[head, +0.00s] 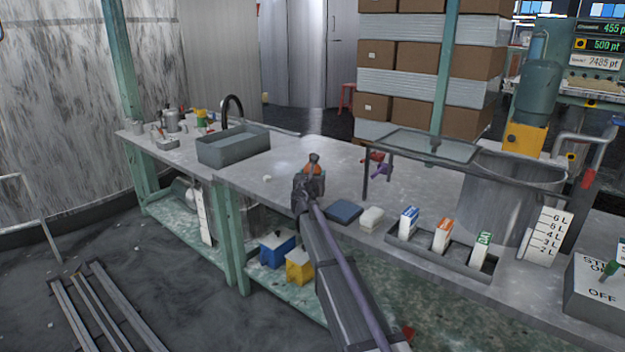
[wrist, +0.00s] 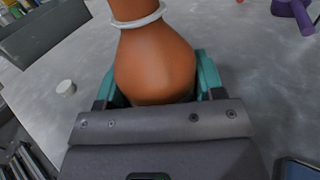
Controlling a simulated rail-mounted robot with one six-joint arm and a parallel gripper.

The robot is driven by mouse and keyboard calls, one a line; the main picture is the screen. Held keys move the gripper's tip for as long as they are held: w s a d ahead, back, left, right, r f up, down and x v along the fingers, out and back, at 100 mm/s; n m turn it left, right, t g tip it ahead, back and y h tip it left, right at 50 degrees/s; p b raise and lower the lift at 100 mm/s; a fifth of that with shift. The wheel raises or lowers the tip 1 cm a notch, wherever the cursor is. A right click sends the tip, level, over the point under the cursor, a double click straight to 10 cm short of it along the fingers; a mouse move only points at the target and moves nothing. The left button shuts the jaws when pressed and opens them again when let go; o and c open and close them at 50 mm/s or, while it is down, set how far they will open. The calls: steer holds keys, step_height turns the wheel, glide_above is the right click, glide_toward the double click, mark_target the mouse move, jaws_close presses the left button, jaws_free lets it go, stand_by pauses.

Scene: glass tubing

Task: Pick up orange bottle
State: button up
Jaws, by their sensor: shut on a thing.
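The orange bottle (wrist: 155,62) fills the middle of the wrist view. It has a rounded body, a narrower neck and a pale ring around the neck. My gripper (wrist: 155,92) is shut on its body, with a teal finger on each side. In the head view the bottle (head: 313,168) is a small orange patch at the far end of my arm, over the grey table. My gripper (head: 310,180) partly hides it there. I cannot tell whether the bottle's base touches the table.
A grey basin (head: 233,147) with a black tap stands left. A small white cap (wrist: 66,87) lies left of the bottle. A blue pad (head: 345,212), a tray of cartons (head: 442,257) and a glass-topped stand (head: 420,147) are right. Purple and red bottles (head: 378,166) stand beyond.

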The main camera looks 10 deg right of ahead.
step_height(320, 180, up, 10)
steer(key=p, duration=1)
steer(key=shift+r, duration=0.2)
